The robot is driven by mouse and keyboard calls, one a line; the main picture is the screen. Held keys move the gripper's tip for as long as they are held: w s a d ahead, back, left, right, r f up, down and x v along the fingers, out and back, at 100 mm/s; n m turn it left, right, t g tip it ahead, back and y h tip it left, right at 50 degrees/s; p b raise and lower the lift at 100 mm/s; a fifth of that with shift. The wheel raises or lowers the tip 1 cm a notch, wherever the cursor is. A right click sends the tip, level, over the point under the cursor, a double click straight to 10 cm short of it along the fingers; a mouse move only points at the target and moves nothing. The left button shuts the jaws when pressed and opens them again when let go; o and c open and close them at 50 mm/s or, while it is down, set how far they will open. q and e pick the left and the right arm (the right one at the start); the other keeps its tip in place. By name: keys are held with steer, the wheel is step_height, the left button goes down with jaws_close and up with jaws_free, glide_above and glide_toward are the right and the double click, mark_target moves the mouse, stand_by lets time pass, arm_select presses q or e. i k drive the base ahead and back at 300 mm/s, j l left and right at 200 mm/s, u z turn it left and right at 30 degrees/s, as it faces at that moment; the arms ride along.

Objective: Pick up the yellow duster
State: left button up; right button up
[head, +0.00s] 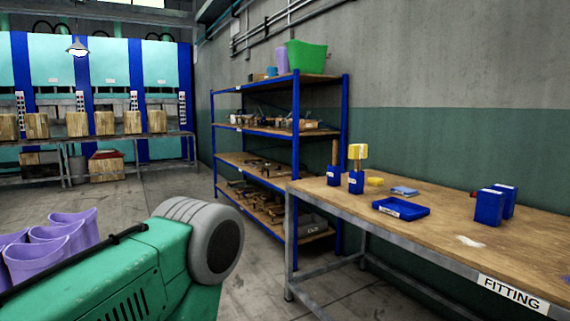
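A small yellow folded piece (375,181), which looks like the yellow duster, lies on the wooden top of the fitting table (455,221) at the right. It is near the back edge, just right of two blue holders. A taller yellow-headed tool (357,152) stands upright in the nearer blue holder (356,182). A flat blue piece (404,191) lies to the right of the yellow piece. Neither of my grippers shows in the head view.
A blue tray (401,208) and blue boxes (488,207) are also on the table. A blue-framed shelf (296,150) stands behind its left end. Purple bins (62,232) are at lower left. Grey floor (165,195) lies open before the far presses.

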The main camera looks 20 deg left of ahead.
mark_target(357, 152)
steer(key=u, duration=0.25)
steer(key=i+j+z, duration=0.1)
steer(key=z, duration=0.3)
steer(key=i+j+z, duration=0.15)
steer(key=i+z, duration=0.15)
steer(key=z, duration=0.15)
steer(key=i+j+z, duration=0.15)
steer(key=z, duration=0.25)
steer(key=j, duration=0.1)
